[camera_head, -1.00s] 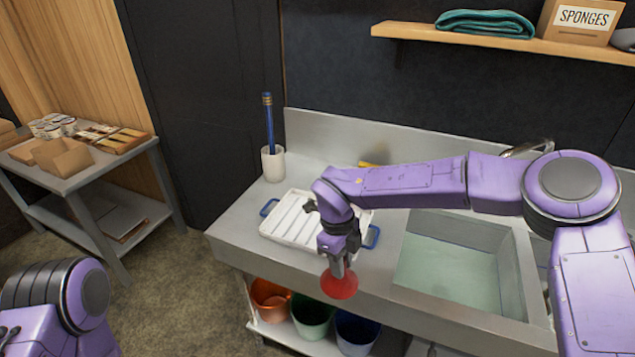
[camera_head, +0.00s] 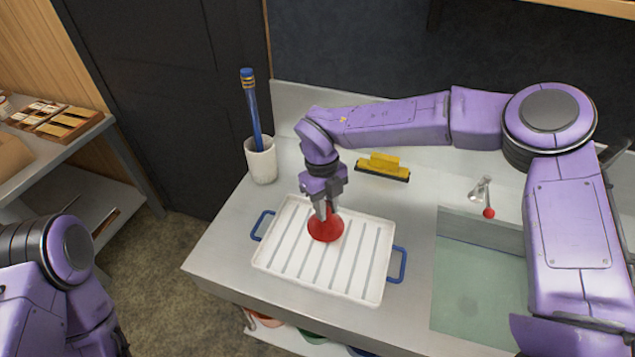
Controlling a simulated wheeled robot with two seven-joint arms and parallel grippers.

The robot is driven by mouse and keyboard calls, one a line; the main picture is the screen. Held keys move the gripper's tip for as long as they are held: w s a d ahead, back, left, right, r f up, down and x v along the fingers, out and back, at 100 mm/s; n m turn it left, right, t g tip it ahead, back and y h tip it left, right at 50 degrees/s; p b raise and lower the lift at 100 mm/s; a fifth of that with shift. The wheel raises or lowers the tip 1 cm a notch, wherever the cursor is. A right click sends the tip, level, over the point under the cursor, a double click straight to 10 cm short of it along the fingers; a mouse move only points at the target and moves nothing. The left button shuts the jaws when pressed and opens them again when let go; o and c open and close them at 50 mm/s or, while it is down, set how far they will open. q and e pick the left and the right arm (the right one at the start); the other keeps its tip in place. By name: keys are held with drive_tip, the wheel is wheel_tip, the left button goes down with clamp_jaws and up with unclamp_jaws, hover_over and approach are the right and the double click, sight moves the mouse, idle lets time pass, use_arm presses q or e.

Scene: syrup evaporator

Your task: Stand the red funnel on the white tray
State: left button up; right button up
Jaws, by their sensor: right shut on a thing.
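The red funnel (camera_head: 325,229) is over the white tray (camera_head: 318,288), in its upper middle part, with its wide mouth down. I cannot tell whether the rim touches the tray. My right gripper (camera_head: 327,210) comes from above and is shut on the funnel's top. The fingers hide part of the funnel. The white tray is ribbed, has blue handles on two sides, and lies on the steel counter. My left arm shows at the lower left, but its gripper is out of view.
A white cup (camera_head: 261,160) with a blue brush stands left behind the tray. A yellow squeegee (camera_head: 382,167) lies behind the tray. The sink (camera_head: 478,290) is to the right, with a red-tipped tap (camera_head: 484,195). Colored buckets sit below the counter.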

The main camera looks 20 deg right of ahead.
sight(327, 230)
drive_tip(key=shift+w, duration=0.35)
drive_tip(key=shift+f+b, duration=0.25)
drive_tip(key=shift+b, duration=0.05)
drive_tip(key=s+f+b, duration=0.1)
drive_tip(key=s+b, duration=0.1)
drive_tip(key=shift+s+f, duration=0.4)
drive_tip(key=shift+s+d+f+t+b, duration=0.15)
drive_tip(key=shift+s+f+b, duration=0.15)
drive_tip(key=shift+s+b, duration=0.2)
drive_tip(key=shift+s+a+f+t+b, duration=0.15)
drive_tip(key=shift+s+f+b, duration=0.1)
drive_tip(key=shift+s+b, duration=0.25)
drive_tip(key=w+f, duration=0.3)
drive_tip(key=shift+f+b, duration=0.35)
drive_tip(key=shift+b, duration=0.05)
drive_tip(key=shift+w, duration=0.2)
drive_tip(key=shift+s+r, duration=0.4)
drive_tip(key=shift+s, duration=0.4)
drive_tip(key=shift+w+f, duration=0.45)
drive_tip(key=shift+s, duration=0.2)
drive_tip(key=o, duration=0.5)
drive_tip(key=shift+r, duration=0.1)
drive_tip(key=o, duration=0.5)
use_arm(q)
drive_tip(key=f, duration=0.1)
drive_tip(key=s+f, duration=0.1)
drive_tip(key=f, duration=0.3)
drive_tip(key=shift+s, duration=0.25)
